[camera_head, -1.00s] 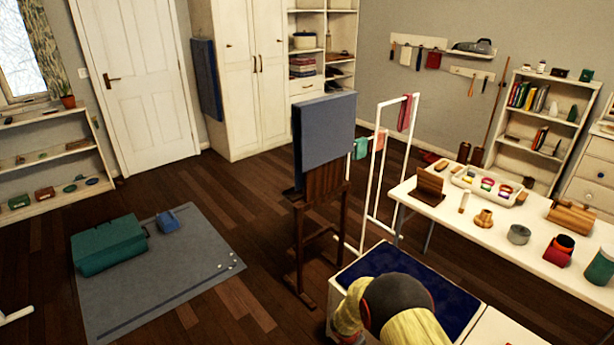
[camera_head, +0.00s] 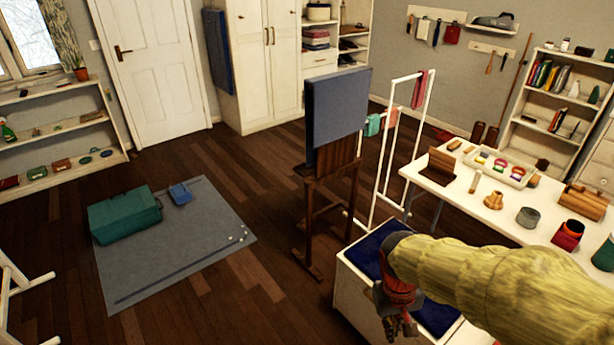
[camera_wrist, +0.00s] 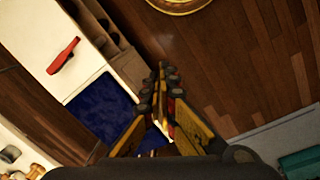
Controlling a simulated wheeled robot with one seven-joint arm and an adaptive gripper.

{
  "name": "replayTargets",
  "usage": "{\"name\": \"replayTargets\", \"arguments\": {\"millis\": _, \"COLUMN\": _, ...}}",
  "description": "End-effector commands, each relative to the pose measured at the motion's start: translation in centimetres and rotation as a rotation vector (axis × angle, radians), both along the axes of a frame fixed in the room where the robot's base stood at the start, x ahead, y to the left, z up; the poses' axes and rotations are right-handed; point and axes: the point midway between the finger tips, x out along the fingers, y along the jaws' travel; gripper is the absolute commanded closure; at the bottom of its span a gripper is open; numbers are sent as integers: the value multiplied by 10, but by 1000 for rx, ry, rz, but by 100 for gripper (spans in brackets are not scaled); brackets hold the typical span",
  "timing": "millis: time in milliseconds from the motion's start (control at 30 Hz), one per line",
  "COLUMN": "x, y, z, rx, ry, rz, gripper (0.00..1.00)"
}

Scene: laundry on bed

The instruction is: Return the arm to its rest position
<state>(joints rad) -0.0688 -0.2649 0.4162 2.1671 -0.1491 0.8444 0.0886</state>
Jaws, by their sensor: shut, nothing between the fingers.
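My gripper (camera_head: 401,325) hangs at the lower right of the head view, at the end of my arm in its yellow-green sleeve. It points down beside the near left edge of a white bench with a dark blue top (camera_head: 366,252). In the wrist view my gripper (camera_wrist: 162,72) has its fingers together and empty, over the dark wood floor. The blue top (camera_wrist: 100,105) shows to its left there.
A white table (camera_head: 445,190) with a tray and several small items stands at the right. A wooden easel (camera_head: 330,190) with a blue panel and a white rack (camera_head: 384,165) stand behind the bench. A grey mat (camera_head: 205,245) with a green case (camera_head: 125,214) lies left, with bare floor between.

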Motion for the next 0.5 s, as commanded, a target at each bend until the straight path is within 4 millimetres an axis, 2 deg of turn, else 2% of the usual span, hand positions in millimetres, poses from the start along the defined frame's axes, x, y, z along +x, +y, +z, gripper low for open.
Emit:
{"name": "replayTargets", "arguments": {"millis": 33, "x": -12, "y": 2, "z": 26, "rx": 22, "ry": -39, "rz": 5, "gripper": 100}}
{"name": "replayTargets", "arguments": {"millis": 233, "x": -57, "y": 12, "z": 99, "rx": 101, "ry": -205, "rz": -13, "gripper": 100}}
{"name": "replayTargets", "arguments": {"millis": 367, "x": -73, "y": 13, "z": 139, "rx": 129, "ry": -339, "rz": -38, "gripper": 100}}
{"name": "replayTargets", "arguments": {"millis": 500, "x": -78, "y": 9, "z": 177, "rx": 131, "ry": -457, "rz": -43, "gripper": 100}}
